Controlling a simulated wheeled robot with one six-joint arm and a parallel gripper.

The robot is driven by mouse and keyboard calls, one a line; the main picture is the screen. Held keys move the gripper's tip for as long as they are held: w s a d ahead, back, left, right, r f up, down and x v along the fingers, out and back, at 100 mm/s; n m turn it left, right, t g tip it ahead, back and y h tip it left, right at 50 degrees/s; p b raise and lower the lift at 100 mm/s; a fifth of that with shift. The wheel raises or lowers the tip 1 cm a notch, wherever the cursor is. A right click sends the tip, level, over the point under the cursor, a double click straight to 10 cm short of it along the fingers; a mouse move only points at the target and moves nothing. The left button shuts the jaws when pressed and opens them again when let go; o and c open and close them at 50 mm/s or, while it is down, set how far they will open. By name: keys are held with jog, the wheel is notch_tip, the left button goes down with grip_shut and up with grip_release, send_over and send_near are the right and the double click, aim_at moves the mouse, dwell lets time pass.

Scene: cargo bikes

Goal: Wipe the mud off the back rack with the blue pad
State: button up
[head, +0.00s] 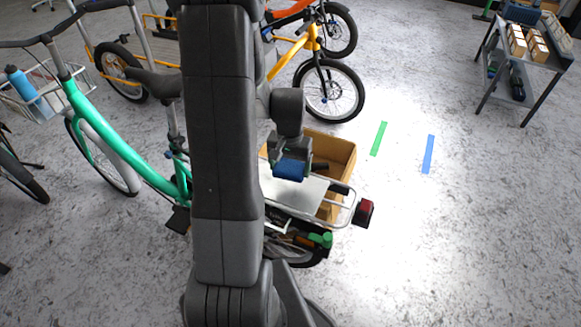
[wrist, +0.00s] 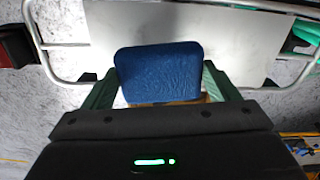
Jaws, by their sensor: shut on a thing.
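My gripper (head: 291,160) is shut on the blue pad (head: 289,170), which faces the back rack. In the wrist view the pad (wrist: 160,72) sits between the green fingers of my gripper (wrist: 160,88). The back rack (head: 308,193) of the green bike is a pale flat plate in a silver tube frame. Its plate (wrist: 235,40) also fills much of the wrist view behind the pad. I cannot tell whether the pad touches it. No mud shows clearly on the visible plate. My arm hides the rack's left part in the head view, and the pad covers some in the wrist view.
A red tail light (head: 363,213) sticks out at the rack's right end. An open brown box (head: 339,156) stands behind the rack. The green bike frame (head: 115,142) extends left, and an orange bike (head: 318,85) stands behind.

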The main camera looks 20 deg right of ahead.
jog(key=shift+r+p, duration=0.5)
jog(key=shift+r, duration=0.55)
